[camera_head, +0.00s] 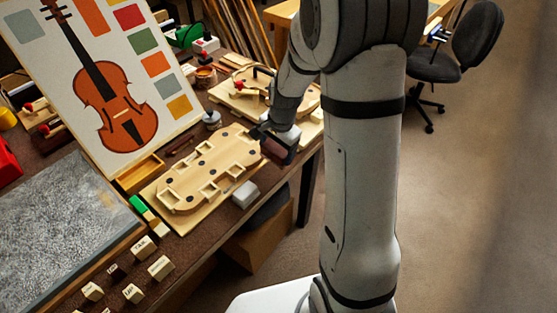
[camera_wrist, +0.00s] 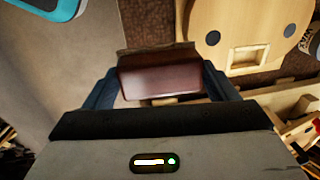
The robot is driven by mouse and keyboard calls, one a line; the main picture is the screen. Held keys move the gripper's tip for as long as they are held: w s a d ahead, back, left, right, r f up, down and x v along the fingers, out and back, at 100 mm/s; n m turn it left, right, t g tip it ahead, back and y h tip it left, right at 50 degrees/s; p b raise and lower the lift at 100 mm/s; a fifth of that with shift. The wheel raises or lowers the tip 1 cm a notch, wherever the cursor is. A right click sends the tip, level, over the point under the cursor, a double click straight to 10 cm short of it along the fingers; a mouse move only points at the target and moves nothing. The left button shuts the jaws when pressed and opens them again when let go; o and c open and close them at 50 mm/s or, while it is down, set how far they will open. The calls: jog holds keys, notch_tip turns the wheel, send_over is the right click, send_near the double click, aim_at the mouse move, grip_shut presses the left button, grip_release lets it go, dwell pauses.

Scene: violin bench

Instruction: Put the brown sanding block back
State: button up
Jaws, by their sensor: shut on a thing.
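My gripper (camera_head: 274,143) is shut on the brown sanding block (camera_head: 277,150), at the right end of the pale wooden form. In the wrist view the dark red-brown block (camera_wrist: 160,82) sits between the two blue-grey fingers of my gripper (camera_wrist: 158,88). The block appears to be held near the bench edge; I cannot tell whether it touches anything below. The pale wooden form (camera_head: 215,165), with dark round spots and square pockets, lies on a board left of the gripper. One pocket (camera_wrist: 247,58) shows in the wrist view.
A light grey block (camera_head: 245,195) stands at the board's front edge. A small open wooden box (camera_head: 139,172) is left of the form. Several lettered cubes (camera_head: 160,267) lie near the front. A violin picture board (camera_head: 105,75) stands behind. Open floor (camera_head: 470,220) lies right.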

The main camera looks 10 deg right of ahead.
aim_at(276, 158)
jog(key=shift+f, duration=2.15)
jog(key=o, duration=1.3)
jog(key=shift+f, duration=0.15)
jog(key=shift+c, duration=0.2)
jog(key=r, duration=0.4)
jog(key=s+r, duration=0.1)
jog(key=r, duration=0.3)
jog(key=d+r, duration=0.1)
jog(key=r, duration=0.3)
jog(key=shift+s+p, duration=0.25)
jog(key=shift+p, duration=0.1)
jog(key=s+r+n, duration=0.4)
jog(key=s+n, duration=0.1)
jog(key=s, duration=0.4)
jog(key=s+r+n+t+h, duration=0.1)
jog(key=s+r+n, duration=0.3)
jog(key=s, duration=0.6)
jog(key=shift+s+n, duration=0.2)
jog(key=shift+n, duration=0.7)
